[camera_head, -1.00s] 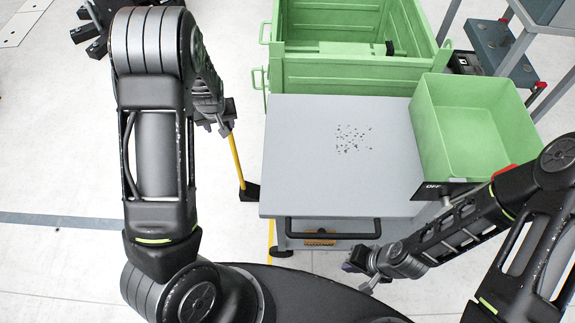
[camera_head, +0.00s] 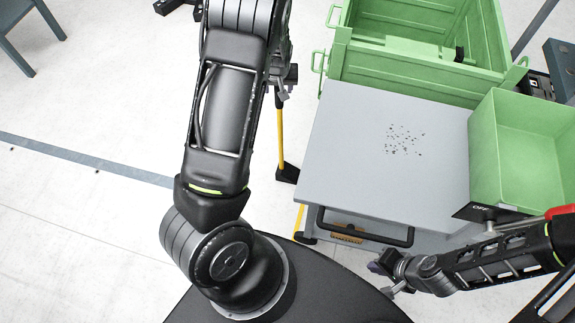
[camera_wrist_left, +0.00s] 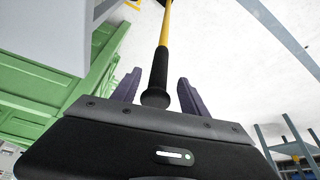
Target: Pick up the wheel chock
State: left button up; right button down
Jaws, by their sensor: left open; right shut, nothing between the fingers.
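The wheel chock is a black block (camera_head: 288,173) on the floor, left of the grey cart, with a yellow pole (camera_head: 280,130) rising from it. In the left wrist view the pole (camera_wrist_left: 165,24) ends in a black grip (camera_wrist_left: 158,72) with a round knob. My left gripper (camera_head: 283,88) is at the pole's upper end, partly hidden by my arm. In the left wrist view its fingers (camera_wrist_left: 159,90) are open, one on each side of the grip, with gaps. My right gripper (camera_head: 384,277) is shut and empty near the cart's front.
The grey cart (camera_head: 350,150) has a black handle (camera_head: 365,229) and small dark bits (camera_head: 404,140) on top. A green bin (camera_head: 525,150) stands at its right, a large green crate (camera_head: 420,70) behind. The floor left of my left arm is mostly clear.

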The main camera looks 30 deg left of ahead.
pick_arm(q)
jog(key=shift+f, duration=0.1)
jog(key=x, duration=0.5)
jog(key=shift+b, duration=0.35)
jog(key=shift+c, duration=0.3)
grip_shut()
dwell(0.4)
dwell(0.6)
jog(key=shift+w, duration=0.2)
